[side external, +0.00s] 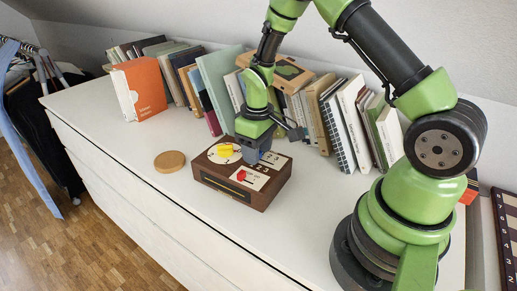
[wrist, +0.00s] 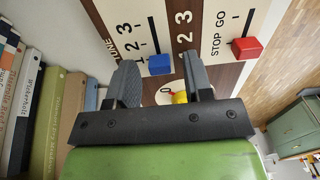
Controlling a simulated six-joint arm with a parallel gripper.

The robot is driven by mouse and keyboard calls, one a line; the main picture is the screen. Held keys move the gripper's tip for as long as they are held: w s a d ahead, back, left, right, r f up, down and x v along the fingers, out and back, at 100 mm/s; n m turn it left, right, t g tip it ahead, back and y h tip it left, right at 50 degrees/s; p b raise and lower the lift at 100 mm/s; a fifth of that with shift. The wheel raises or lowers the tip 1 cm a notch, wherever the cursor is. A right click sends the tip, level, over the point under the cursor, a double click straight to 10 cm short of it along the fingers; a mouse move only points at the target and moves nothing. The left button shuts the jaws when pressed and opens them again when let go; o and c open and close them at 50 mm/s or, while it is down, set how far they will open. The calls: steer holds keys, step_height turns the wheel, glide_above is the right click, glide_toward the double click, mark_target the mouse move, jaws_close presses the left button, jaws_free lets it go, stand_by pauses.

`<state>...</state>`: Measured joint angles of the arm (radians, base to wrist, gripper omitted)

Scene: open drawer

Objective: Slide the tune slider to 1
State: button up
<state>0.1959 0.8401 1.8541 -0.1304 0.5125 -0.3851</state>
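A brown wooden box (side external: 236,197) with pale control panels stands on the white dresser top. In the wrist view, the tune slider's blue knob (wrist: 160,64) sits at the near end of its slot beside the TUNE scale (wrist: 118,36), close to the 1; exact alignment is hard to judge. My gripper (wrist: 160,62) is open, its two dark fingers on either side of the blue knob with visible gaps. In the side view my gripper (side external: 258,152) is down at the box's back right part and hides the blue knob. Contact with the panel cannot be told.
A red STOP/GO knob (wrist: 247,48) and a yellow knob (wrist: 180,97) are on the same box. Books (side external: 330,120) line the wall behind. A round wooden disc (side external: 169,161) lies left of the box. The dresser top in front is clear.

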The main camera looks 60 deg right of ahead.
step_height(320, 180, up, 10)
stand_by(0.6)
steer(key=s+a+r+m+t, duration=0.1)
steer(key=s+a+r+t, duration=0.15)
steer(key=r, duration=0.25)
steer(key=s+a+r+m+t, duration=0.1)
steer(key=s+a+r, duration=0.1)
steer(key=s+r, duration=0.3)
steer(key=s+a+r+m+t+y, duration=0.2)
steer(key=s+a+r+t, duration=0.1)
steer(key=s, duration=0.6)
steer(key=shift+s+a+r+m+t, duration=0.2)
steer(key=shift+a+r+m+t, duration=0.15)
steer(key=shift+a+r, duration=0.4)
stand_by(1.7)
